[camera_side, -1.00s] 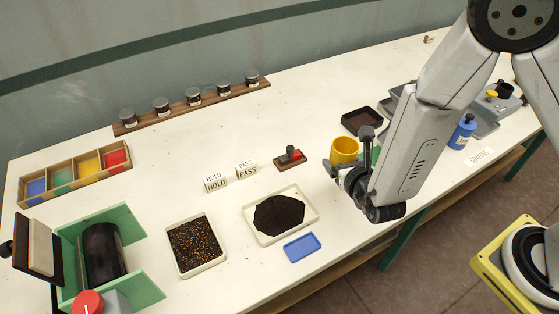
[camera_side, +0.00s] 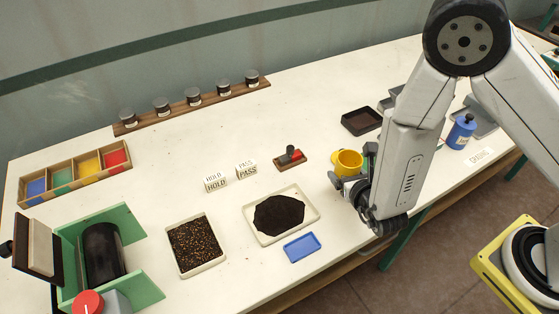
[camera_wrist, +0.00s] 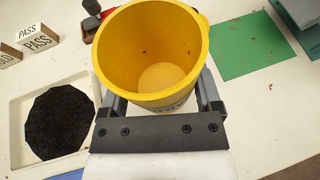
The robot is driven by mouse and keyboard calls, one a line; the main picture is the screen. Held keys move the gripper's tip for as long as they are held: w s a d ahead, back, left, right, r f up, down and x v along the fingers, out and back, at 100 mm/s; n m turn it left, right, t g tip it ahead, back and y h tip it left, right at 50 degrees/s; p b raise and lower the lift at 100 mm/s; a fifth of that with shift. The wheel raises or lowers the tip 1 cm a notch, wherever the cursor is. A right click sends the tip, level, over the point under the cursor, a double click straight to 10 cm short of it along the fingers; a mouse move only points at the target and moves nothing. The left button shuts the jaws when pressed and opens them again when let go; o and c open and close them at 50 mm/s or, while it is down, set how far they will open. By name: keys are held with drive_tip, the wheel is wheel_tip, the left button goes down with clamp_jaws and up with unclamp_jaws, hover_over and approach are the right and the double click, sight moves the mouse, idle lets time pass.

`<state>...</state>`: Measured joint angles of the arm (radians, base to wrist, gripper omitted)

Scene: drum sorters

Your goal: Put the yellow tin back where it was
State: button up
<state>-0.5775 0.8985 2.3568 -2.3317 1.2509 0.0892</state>
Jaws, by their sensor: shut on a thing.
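The yellow tin (camera_side: 347,161) is at the table's front side, right of the tray of black grains. In the wrist view the tin (camera_wrist: 150,60) fills the upper middle, its open mouth facing the camera. Its inside looks empty except for a few dark specks. My gripper (camera_side: 352,180) is shut on the tin, with one finger on each side of it in the wrist view (camera_wrist: 161,95). The tin's lower part is hidden by the gripper, so I cannot tell whether it touches the table.
Left of the tin are a tray of black grains (camera_side: 316,208), a blue tray (camera_side: 301,247) and a stamp on a wooden base (camera_side: 290,158). HOLD and PASS blocks (camera_side: 246,170) stand further left. A dark tray (camera_side: 361,121) lies behind; a blue bottle (camera_side: 461,132) stands right.

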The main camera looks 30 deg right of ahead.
drive_tip(key=shift+f, duration=0.15)
drive_tip(key=shift+f, duration=1.9)
drive_tip(key=shift+f, duration=0.1)
drive_tip(key=o, duration=1.1)
drive_tip(key=shift+v, duration=6.05)
